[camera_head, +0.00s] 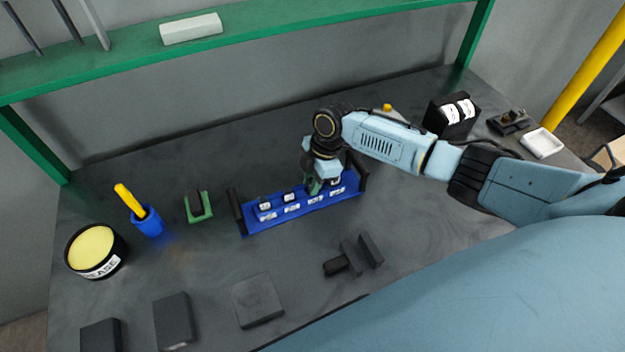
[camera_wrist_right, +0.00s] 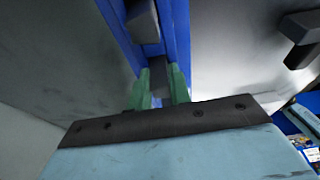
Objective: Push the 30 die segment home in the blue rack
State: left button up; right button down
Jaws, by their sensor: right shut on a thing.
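The blue rack (camera_head: 277,219) lies across the middle of the dark bench, with black ends and a row of white labels. Several dark die segments stand in it, one near its left end (camera_head: 265,206); I cannot read their numbers. My right gripper (camera_head: 314,186) reaches down at the right half of the rack. In the right wrist view its green fingers (camera_wrist_right: 159,92) are shut on a dark grey segment (camera_wrist_right: 178,78) between the blue rack walls (camera_wrist_right: 182,25). I cannot tell how deep this segment sits. Another grey segment (camera_wrist_right: 142,20) stands further along the rack. My left gripper is not in view.
A green holder (camera_head: 199,207), a blue cup with a yellow handle (camera_head: 148,222) and a grease tin (camera_head: 95,250) stand left. Dark blocks (camera_head: 257,300) and a dark tool-like piece (camera_head: 345,262) lie in front. A black box (camera_head: 451,117) and white tray (camera_head: 541,143) are back right.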

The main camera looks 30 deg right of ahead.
jog(key=c, duration=1.2)
grip_release()
jog(key=shift+f, duration=0.1)
jog(key=v, duration=1.3)
jog(key=shift+r, duration=0.2)
